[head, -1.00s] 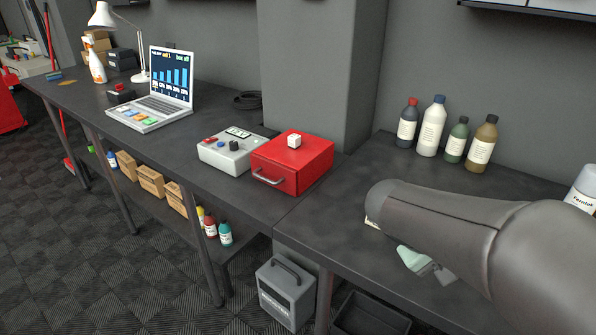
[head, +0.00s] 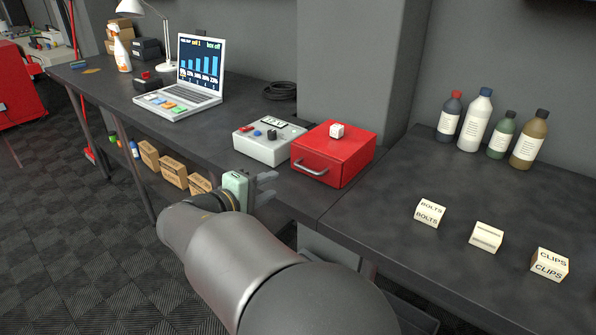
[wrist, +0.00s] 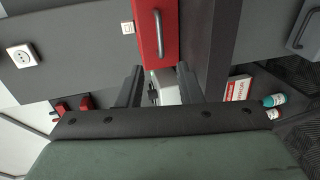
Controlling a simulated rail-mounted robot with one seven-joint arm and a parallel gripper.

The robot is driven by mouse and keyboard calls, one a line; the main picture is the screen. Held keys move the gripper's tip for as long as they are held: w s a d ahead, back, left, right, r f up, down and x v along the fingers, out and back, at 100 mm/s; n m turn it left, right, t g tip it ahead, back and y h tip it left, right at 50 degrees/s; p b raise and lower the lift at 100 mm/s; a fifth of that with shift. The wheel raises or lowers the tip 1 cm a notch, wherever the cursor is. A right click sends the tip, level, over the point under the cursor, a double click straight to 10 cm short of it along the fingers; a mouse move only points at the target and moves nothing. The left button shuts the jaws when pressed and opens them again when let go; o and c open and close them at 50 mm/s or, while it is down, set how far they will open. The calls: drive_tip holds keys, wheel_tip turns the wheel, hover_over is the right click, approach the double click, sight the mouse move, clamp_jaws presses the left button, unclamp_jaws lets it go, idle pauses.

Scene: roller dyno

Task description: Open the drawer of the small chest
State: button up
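The small chest (head: 352,160) is a red box with one grey bar handle (head: 310,169) on its front. It stands on the dark bench, and its drawer looks shut.
A grey control box (head: 268,145) with knobs stands close left of the chest. A laptop (head: 184,94) is farther left. Labelled blocks (head: 430,213) and several bottles (head: 473,122) stand on the right bench. Cardboard boxes (head: 173,173) are on the lower shelf.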

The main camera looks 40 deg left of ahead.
sight(305, 170)
drive_tip(key=p+x, duration=0.1)
drive_tip(key=x, duration=1.1)
drive_tip(key=shift+w, duration=0.1)
